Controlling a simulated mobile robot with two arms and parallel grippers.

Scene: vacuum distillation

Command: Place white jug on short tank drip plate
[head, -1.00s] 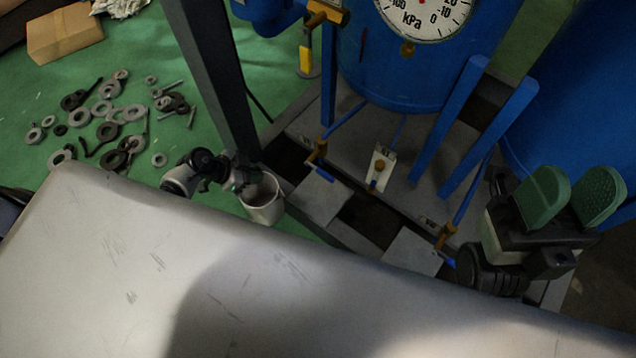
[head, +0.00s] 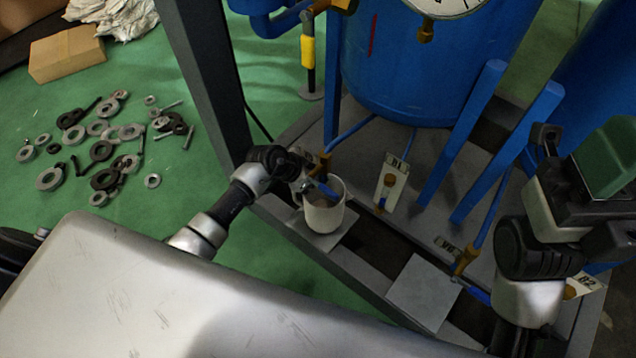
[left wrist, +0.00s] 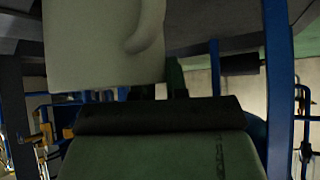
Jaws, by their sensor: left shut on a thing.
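The white jug (head: 324,212) is upright in my left gripper (head: 308,184), in the middle of the head view. It appears over the left drip plate (head: 313,236), below a blue-handled drain valve. I cannot tell whether its base touches the plate. In the left wrist view, the jug (left wrist: 100,45) fills the upper left, beyond a green finger pad (left wrist: 160,148). My left gripper is shut on the jug. My right gripper (head: 605,160) is at the right edge, away from the jug; its fingers are partly cut off.
A second drip plate (head: 424,291) is bare, to the right. The blue tank (head: 420,70) with a gauge stands behind on blue legs. A dark post (head: 205,80) rises left of the jug. Washers and bolts (head: 105,150) lie on the green floor near a cardboard box (head: 67,54).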

